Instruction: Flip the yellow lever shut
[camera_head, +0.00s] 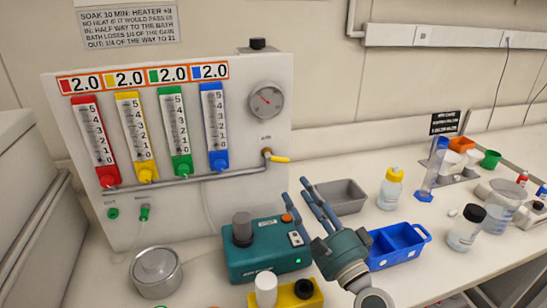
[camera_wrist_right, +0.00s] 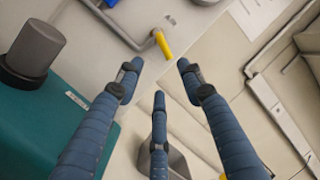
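The yellow lever (camera_head: 280,159) sits on a small brass valve (camera_head: 267,153) at the right end of the grey pipe on the white panel. It points right and slightly down. In the right wrist view the lever (camera_wrist_right: 163,44) shows beyond the fingertips, roughly between the two upper fingers. My right gripper (camera_head: 300,193) has its blue fingers spread and empty, below and a little right of the lever. It also shows open in the right wrist view (camera_wrist_right: 157,75). No contact with the lever is visible. My left gripper is not in view.
A teal device (camera_head: 265,262) with a grey knob stands below the lever. A grey tray (camera_head: 345,210) and a blue bin (camera_head: 412,257) lie near my right gripper. Several bottles and cups stand at the right. A metal pot (camera_head: 157,292) stands at the front left.

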